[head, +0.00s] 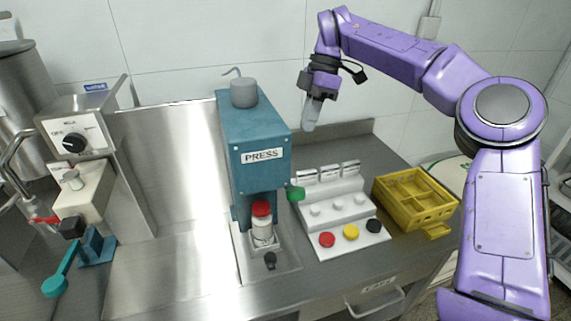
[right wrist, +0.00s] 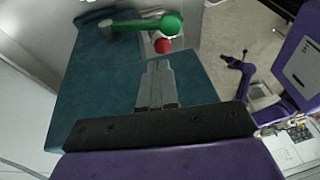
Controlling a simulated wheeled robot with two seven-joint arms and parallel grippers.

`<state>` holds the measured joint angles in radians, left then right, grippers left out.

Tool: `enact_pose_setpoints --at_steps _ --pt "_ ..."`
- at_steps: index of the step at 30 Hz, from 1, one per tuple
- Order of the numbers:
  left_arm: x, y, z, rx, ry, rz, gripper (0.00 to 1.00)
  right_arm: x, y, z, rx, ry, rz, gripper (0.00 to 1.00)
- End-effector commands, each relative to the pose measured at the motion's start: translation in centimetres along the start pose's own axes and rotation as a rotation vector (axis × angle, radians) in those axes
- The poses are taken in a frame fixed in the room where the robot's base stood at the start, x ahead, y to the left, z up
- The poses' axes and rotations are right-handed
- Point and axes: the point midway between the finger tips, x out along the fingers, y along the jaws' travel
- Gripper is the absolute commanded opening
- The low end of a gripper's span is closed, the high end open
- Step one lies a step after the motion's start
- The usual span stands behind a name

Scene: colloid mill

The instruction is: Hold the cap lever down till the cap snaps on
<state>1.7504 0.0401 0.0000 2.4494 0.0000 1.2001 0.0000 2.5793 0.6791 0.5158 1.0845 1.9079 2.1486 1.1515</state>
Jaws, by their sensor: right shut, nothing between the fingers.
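The teal press (head: 258,135), labelled PRESS, stands mid-counter. Its cap lever ends in a green knob (head: 296,193) on the press's right side; the green lever also shows at the top of the right wrist view (right wrist: 160,24). A red cap (head: 261,208) sits at the top of a white bottle (head: 263,232) under the press; whether it is seated is unclear. The cap shows in the right wrist view (right wrist: 162,46). My right gripper (head: 310,128) is shut and empty, above and behind the knob, apart from it, pointing down. My left gripper is not in view.
A white rack (head: 340,205) with red, yellow and black caps stands right of the press, beside a yellow crate (head: 415,200). The mill control box (head: 75,138) and a teal-handled lever (head: 60,275) are at left. Bare steel counter (head: 165,280) lies between.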

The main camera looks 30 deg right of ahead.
Motion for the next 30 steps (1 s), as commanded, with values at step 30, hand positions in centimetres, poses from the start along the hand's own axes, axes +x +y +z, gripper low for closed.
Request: enact_pose_setpoints --at_steps 30 --pt "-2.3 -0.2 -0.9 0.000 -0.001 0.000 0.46 12.5 -0.3 0.1 -0.007 0.000 -0.006 0.00"
